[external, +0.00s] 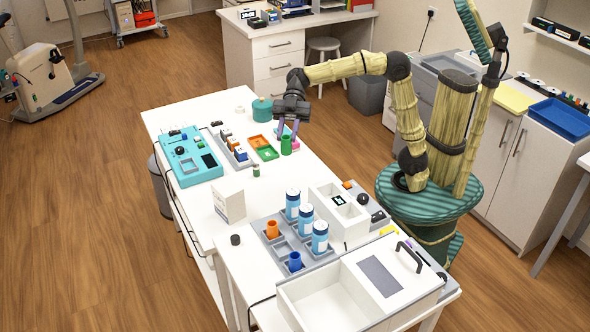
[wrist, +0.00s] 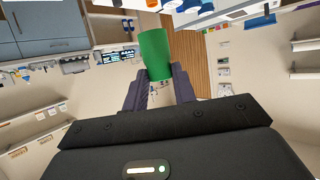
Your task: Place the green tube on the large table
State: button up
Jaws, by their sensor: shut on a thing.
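The green tube (external: 286,146) is upright between the fingertips of my gripper (external: 288,133) in the external view. In the wrist view the tube (wrist: 154,54) sits between the two dark fingers of my gripper (wrist: 157,86), which are shut on it. The tube is over the right side of the long white table (external: 185,216), beside the orange and green trays. I cannot tell from the external view whether its bottom touches the surface.
Nearby are an orange tray (external: 259,142), a green tray (external: 267,153), a pink block (external: 295,144) and a teal pot (external: 262,109). A turquoise device (external: 191,158) stands left. Blue-labelled bottles (external: 292,205) and a white box (external: 229,201) stand nearer.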

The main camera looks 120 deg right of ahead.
jog(key=s+d+f+m+t+h+b, duration=0.1)
jog(key=s+d+f+b, duration=0.1)
jog(key=f, duration=1.2)
jog(key=shift+s, duration=0.7)
jog(key=shift+f+b, duration=0.5)
jog(key=shift+f, duration=2.65)
jog(key=shift+f+b, duration=0.3)
jog(key=shift+f, duration=1.55)
jog(key=shift+f+b, duration=0.2)
jog(key=shift+b, duration=0.15)
jog(key=o, duration=1)
jog(key=shift+c, duration=0.2)
